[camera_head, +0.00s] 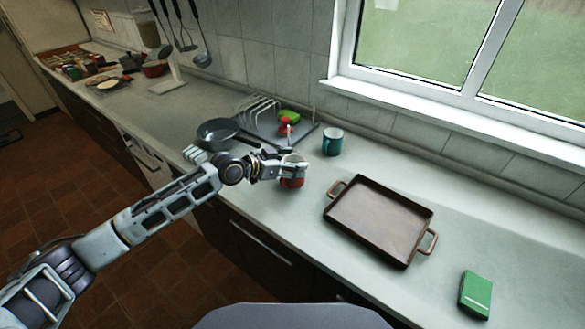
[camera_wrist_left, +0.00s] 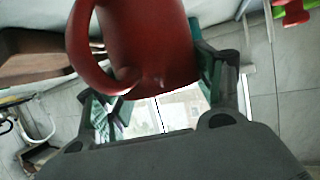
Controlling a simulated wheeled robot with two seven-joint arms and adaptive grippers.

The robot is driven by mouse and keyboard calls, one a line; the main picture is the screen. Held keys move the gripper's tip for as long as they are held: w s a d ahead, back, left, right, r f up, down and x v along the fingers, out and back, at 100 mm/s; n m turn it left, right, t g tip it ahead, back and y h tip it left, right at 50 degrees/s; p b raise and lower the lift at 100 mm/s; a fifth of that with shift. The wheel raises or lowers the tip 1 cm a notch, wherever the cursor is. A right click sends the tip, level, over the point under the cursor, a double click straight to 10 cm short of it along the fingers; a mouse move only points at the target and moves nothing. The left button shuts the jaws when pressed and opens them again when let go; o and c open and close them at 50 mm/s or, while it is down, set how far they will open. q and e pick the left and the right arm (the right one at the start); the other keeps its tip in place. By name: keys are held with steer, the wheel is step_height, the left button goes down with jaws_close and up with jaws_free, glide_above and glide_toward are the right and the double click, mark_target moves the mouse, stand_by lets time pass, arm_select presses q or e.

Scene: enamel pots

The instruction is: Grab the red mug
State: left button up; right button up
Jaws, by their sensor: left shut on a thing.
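The red mug (camera_wrist_left: 150,45) fills the top middle of the left wrist view, its handle on the left side. In the head view the red mug (camera_head: 291,183) shows only in part, at the front of the counter, with the gripper covering much of it. My left gripper (camera_head: 292,170) is shut on the red mug. In the left wrist view its two fingers (camera_wrist_left: 160,80) sit on either side of the mug's body. I cannot tell whether the mug touches the counter. My right gripper is not in view.
A teal mug (camera_head: 333,142) stands behind, to the right. A brown tray with handles (camera_head: 380,222) and a green box (camera_head: 475,295) lie to the right. A dark pan (camera_head: 217,131) and a dish rack (camera_head: 262,112) are behind the left arm. The window sill (camera_head: 430,95) edges the back.

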arm_select(q)
step_height(320, 180, up, 8)
steer(key=shift+f, duration=0.15)
